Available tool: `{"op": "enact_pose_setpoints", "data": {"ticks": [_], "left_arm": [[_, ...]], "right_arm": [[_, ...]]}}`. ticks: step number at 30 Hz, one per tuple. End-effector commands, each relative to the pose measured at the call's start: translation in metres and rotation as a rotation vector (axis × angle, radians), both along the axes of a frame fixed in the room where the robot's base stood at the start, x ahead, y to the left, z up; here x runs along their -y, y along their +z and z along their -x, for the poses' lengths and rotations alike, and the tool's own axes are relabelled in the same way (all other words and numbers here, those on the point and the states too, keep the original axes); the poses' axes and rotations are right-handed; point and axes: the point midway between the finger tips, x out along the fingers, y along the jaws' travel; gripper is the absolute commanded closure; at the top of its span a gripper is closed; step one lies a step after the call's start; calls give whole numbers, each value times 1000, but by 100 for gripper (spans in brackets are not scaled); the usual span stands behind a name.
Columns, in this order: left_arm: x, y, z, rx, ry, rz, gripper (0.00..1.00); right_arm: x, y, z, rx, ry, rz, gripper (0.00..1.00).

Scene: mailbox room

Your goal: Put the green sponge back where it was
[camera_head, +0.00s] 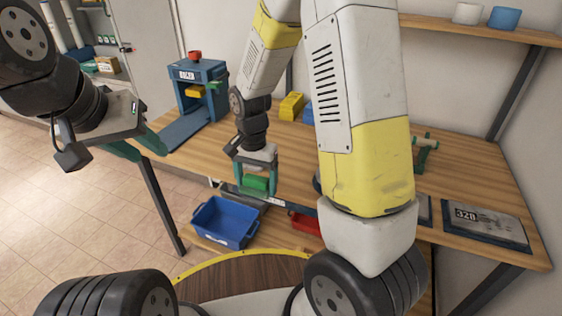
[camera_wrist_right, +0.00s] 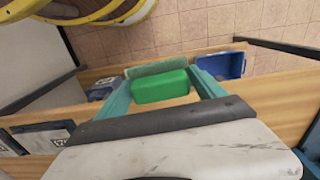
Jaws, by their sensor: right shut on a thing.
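The green sponge (camera_head: 256,183) is a bright green block between the teal fingers of my right gripper (camera_head: 257,178). In the head view it hangs by the table's front edge. In the right wrist view the sponge (camera_wrist_right: 161,86) lies between both fingers of the right gripper (camera_wrist_right: 165,85), which is shut on it. My left gripper (camera_head: 138,148) is at the left, off the table's left end, with its teal fingers apart and nothing between them.
A blue bin (camera_head: 226,222) and a red tray (camera_head: 306,223) are lower. My right arm hides the table's middle.

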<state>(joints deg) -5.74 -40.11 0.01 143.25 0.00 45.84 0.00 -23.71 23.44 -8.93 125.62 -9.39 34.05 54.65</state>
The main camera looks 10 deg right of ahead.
Motion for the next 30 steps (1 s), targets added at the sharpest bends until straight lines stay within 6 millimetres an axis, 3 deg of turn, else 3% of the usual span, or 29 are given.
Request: {"op": "enact_pose_setpoints", "data": {"ticks": [5, 19, 26, 30], "left_arm": [[0, 0, 0, 0, 0, 0, 64], [0, 0, 0, 0, 0, 0, 64], [0, 0, 0, 0, 0, 0, 64], [0, 0, 0, 0, 0, 0, 64]], "right_arm": [[9, -3, -5, 1, -57, 0, 65], [94, -15, -89, 0, -54, -1, 65], [109, -17, -104, 0, -49, -1, 65], [109, -30, -103, -3, -49, -1, 65]]}}
